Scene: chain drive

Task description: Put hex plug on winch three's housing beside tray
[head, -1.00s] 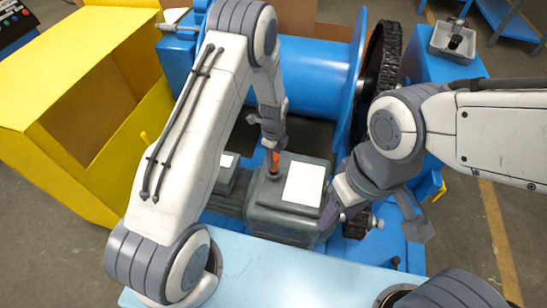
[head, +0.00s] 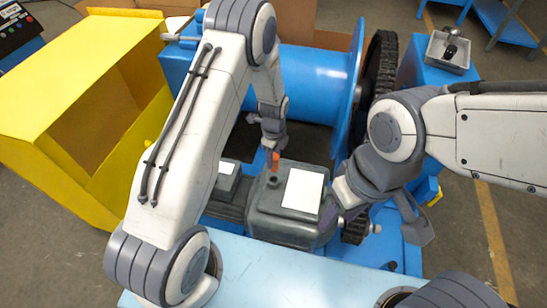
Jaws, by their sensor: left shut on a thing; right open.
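My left gripper (head: 273,146) is shut on a small orange piece, which I take to be the hex plug (head: 274,160). It holds it just above a dark round hole (head: 272,181) in the top of the grey gearbox housing (head: 262,212). Most of the plug is hidden by the fingers. My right gripper (head: 332,212) is open at the right side of the grey housing, its fingers partly hidden by its own wrist. A grey tray (head: 431,51) stands at the upper right on a blue housing (head: 405,80), with dark pieces (head: 451,45) in it.
A blue winch drum (head: 312,85) with a black toothed wheel (head: 380,65) lies behind the grey housing. A yellow open box (head: 60,100) stands at the left. A light blue surface (head: 265,275) is in front. The blue housing's top has bare room around the tray.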

